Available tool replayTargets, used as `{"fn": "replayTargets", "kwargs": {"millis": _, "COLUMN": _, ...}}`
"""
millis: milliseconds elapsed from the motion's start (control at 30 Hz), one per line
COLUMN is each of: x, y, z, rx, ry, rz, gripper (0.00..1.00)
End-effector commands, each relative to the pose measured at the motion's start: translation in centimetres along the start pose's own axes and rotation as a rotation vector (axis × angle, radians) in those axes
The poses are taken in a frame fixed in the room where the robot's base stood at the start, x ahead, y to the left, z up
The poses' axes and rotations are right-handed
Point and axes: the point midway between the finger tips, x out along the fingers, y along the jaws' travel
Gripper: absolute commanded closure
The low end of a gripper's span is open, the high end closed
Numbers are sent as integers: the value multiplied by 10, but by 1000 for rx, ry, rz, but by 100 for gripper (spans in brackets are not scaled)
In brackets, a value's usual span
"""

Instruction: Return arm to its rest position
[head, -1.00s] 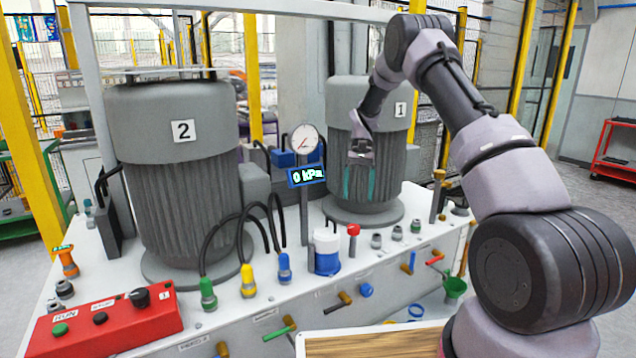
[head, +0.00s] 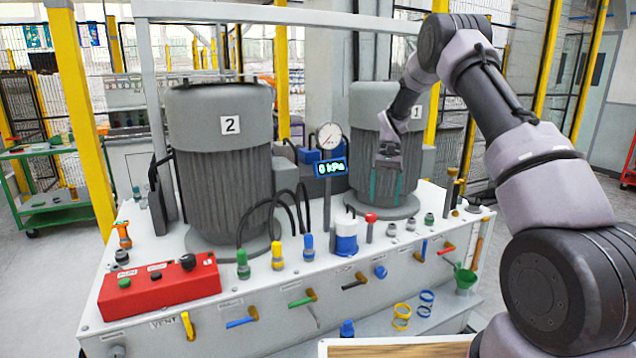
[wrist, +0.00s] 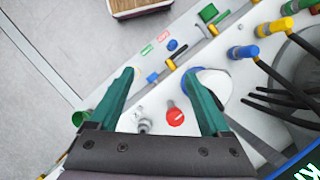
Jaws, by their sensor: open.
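My gripper (head: 386,185) hangs in front of motor 1 (head: 408,100) in the head view, fingers pointing down, above the white bench top. Its two green fingers are spread apart with nothing between them. In the wrist view my gripper (wrist: 165,100) is over the bench edge, with a red knob (wrist: 175,116) and a small metal fitting (wrist: 145,126) seen between and below the fingers. The blue-and-white cylinder (wrist: 215,84) is partly behind the right finger. My arm is raised and bent on the right side of the head view.
Motor 2 (head: 222,150) stands on the bench (head: 150,260) at left, with a red control box (head: 160,283) before it. A gauge (head: 329,138) rises between the motors, its display reading 0 kPa. Valve handles stick out along the front. A wood-topped surface (head: 400,350) lies at the bottom.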

Motion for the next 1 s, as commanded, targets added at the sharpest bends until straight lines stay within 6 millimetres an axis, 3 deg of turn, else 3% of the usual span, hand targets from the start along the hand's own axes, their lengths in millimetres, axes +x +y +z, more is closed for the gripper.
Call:
{"fn": "replayTargets", "kwargs": {"millis": 333, "x": -41, "y": 7, "z": 26, "rx": -5, "ry": 63, "rz": -33, "gripper": 19}}
{"fn": "replayTargets", "kwargs": {"millis": 567, "x": -84, "y": 18, "z": 61, "rx": -11, "ry": 139, "rz": -70, "gripper": 19}}
{"fn": "replayTargets", "kwargs": {"millis": 767, "x": -136, "y": 36, "z": 119, "rx": -21, "ry": 257, "rz": -124, "gripper": 19}}
{"fn": "replayTargets", "kwargs": {"millis": 1000, "x": -182, "y": 69, "z": 210, "rx": -30, "ry": 430, "rz": -201, "gripper": 19}}
